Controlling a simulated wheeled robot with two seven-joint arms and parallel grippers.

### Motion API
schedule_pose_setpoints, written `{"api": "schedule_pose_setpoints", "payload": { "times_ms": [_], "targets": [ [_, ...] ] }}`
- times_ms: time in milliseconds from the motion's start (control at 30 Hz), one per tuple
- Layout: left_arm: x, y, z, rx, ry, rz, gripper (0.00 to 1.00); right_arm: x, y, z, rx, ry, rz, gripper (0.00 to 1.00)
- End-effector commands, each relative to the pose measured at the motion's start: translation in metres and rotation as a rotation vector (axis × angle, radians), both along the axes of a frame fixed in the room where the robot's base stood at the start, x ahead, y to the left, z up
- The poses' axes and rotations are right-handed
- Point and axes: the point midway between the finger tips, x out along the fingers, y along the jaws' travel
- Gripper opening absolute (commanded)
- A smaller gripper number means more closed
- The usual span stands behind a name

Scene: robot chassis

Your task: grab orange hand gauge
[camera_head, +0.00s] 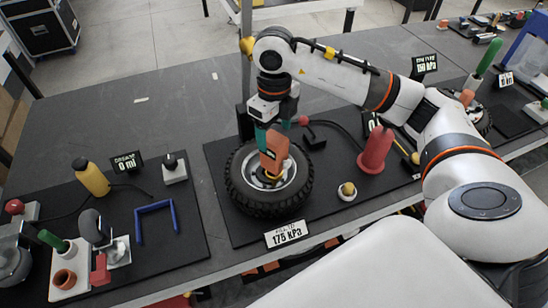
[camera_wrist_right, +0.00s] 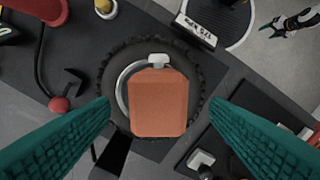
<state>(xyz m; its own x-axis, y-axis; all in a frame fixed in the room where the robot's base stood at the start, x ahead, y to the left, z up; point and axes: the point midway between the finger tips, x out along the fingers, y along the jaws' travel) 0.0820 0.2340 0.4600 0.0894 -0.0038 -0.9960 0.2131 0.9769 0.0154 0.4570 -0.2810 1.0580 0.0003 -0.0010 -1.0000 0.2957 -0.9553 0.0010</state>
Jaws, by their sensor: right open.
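The orange hand gauge (camera_head: 272,158) rests over the hub of a black tire (camera_head: 250,203) in the head view. In the right wrist view the gauge (camera_wrist_right: 158,103) has a flat orange body with a pale top piece, and the tire rings it. My right gripper (camera_head: 273,133) is above the gauge with its teal fingers pointing down. In the wrist view the fingers are spread wide, one on each side of the gauge, with clear gaps and nothing between them touching. My left gripper is not in view.
The tire lies on a black mat (camera_head: 228,226) with a "175 kPa" sign (camera_head: 286,234) in front. A red cone-shaped object (camera_head: 376,150) and a small yellow-topped piece (camera_head: 347,191) stand to the right. A blue bracket (camera_head: 156,218) and yellow bottle (camera_head: 91,177) are on the left mat.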

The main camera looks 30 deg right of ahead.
Motion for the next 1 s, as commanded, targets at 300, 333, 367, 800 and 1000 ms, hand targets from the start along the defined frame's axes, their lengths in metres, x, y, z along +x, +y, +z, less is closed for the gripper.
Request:
{"api": "schedule_pose_setpoints", "payload": {
  "times_ms": [300,333,367,800,1000],
  "targets": [
    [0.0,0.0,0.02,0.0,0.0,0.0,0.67,0.002,-0.001,-0.041,0.001,0.004,-0.001,0.71],
    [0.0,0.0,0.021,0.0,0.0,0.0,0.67,0.002,-0.001,-0.044,0.001,0.003,-0.001,0.71],
    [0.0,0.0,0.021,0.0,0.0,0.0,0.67,0.002,-0.001,-0.047,0.001,0.003,0.0,0.71],
    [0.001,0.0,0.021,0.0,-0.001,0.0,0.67,0.003,-0.001,-0.052,0.001,0.0,0.001,0.46],
    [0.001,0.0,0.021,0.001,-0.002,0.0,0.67,0.003,-0.001,-0.052,0.001,0.0,0.0,0.14]
  ]
}}
